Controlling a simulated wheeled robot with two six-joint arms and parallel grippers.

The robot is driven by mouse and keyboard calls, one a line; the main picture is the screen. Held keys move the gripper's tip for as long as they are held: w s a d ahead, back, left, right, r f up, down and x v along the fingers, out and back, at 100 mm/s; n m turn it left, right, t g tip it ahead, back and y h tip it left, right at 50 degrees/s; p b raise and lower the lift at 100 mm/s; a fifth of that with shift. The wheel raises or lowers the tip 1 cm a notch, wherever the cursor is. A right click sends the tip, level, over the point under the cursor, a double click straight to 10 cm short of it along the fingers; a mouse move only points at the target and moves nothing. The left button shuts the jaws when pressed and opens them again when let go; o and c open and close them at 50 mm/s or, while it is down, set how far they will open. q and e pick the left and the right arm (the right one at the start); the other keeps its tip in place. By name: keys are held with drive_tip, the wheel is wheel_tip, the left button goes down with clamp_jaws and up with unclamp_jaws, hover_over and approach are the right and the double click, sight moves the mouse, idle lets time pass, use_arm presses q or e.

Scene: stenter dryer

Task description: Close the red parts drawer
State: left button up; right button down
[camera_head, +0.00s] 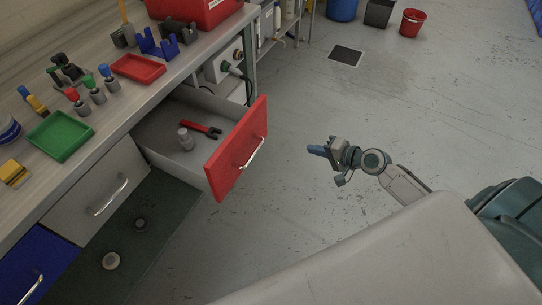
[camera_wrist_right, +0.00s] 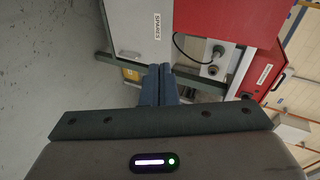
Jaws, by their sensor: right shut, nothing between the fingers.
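The red parts drawer (camera_head: 237,150) is pulled out from under the workbench. Its red front has a silver bar handle (camera_head: 252,153), and its grey tray (camera_head: 165,117) is open to view. A red-handled tool (camera_head: 200,128) and a small grey part (camera_head: 186,139) lie inside. My right gripper (camera_head: 316,150) is to the right of the drawer front, apart from it, over the floor. Its blue fingers are shut and empty, and they also show together in the right wrist view (camera_wrist_right: 160,84). My left gripper is not in view.
A grey drawer (camera_head: 98,193) and a blue drawer (camera_head: 38,268) sit shut beside the open one. The bench top holds a green tray (camera_head: 61,135), a red tray (camera_head: 138,68) and small tools. A red bucket (camera_head: 412,23) stands far back. Floor right of the drawer is clear.

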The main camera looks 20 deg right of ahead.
drive_tip(key=s+a+r+y, duration=0.2)
drive_tip(key=a+r+y, duration=0.15)
drive_tip(key=r, duration=0.25)
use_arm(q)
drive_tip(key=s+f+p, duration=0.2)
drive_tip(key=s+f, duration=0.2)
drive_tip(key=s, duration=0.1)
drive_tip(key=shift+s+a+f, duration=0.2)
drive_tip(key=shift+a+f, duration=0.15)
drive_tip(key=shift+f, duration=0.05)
use_arm(e)
drive_tip(key=x, duration=1.4)
drive_tip(key=shift+w+r+h, duration=0.3)
drive_tip(key=shift+w+h, duration=0.1)
drive_tip(key=shift+h, duration=0.05)
drive_tip(key=shift+a, duration=0.1)
drive_tip(key=shift+a, duration=0.1)
